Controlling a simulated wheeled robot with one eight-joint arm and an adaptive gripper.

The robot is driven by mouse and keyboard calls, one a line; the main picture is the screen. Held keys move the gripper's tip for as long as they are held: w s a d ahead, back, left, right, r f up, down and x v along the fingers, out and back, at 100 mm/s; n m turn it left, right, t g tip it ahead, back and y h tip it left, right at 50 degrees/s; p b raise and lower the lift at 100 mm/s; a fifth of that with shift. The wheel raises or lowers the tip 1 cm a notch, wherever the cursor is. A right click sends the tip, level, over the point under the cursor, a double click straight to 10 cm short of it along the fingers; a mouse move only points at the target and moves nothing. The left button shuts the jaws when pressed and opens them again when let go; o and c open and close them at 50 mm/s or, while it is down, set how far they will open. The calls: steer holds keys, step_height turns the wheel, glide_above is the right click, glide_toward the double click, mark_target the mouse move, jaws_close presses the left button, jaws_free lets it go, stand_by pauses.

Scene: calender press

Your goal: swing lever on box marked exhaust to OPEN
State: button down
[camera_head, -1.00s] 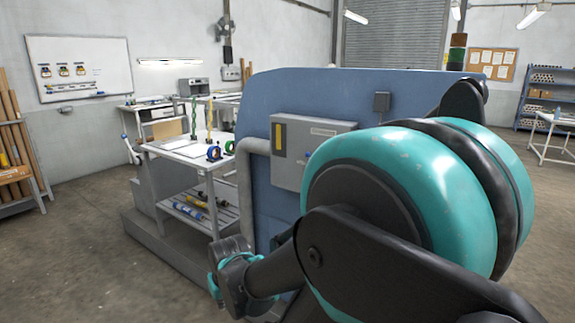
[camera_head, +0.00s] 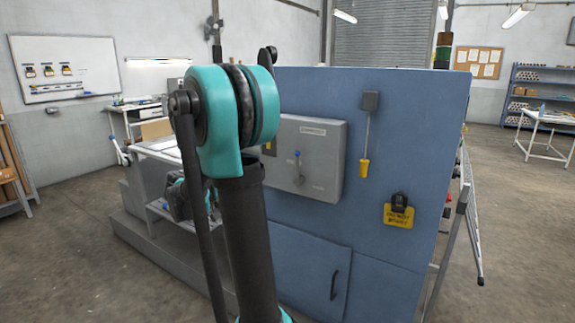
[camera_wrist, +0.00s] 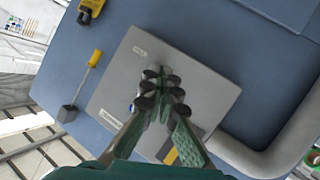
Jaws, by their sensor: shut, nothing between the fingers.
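The grey box (camera_head: 325,165) is mounted on the blue machine panel. A small lever (camera_head: 298,166) with a blue knob stands roughly upright on its front. The nameplate above it is too small to read. In the wrist view the grey box (camera_wrist: 190,85) appears rotated, with small plates at its edge. My gripper (camera_wrist: 163,82) is shut and empty, its fingertips together in front of the box face. They cover the middle of the box, and I cannot make out the lever there. In the head view my arm hides the box's left part, and my fingers do not show.
A yellow tag with a padlock (camera_head: 399,212) is on the panel. A thick grey pipe (camera_wrist: 290,145) bends beside the box. A cart (camera_head: 160,152) stands at left.

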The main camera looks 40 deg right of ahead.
steer(key=w+r+m+g+h, duration=0.2)
steer(key=w+r+m+h, duration=0.1)
steer(key=r, duration=0.4)
steer(key=w+m, duration=0.1)
steer(key=m, duration=0.1)
steer(key=shift+w+d+r+m+h, duration=0.15)
steer(key=shift+w+d+m+h, duration=0.05)
steer(key=shift+d+m+h, duration=0.1)
steer(key=shift+d, duration=0.1)
steer(key=s+d, duration=0.2)
steer(key=d, duration=1.1)
steer(key=shift+s+d, duration=0.25)
steer(key=shift+s, duration=0.15)
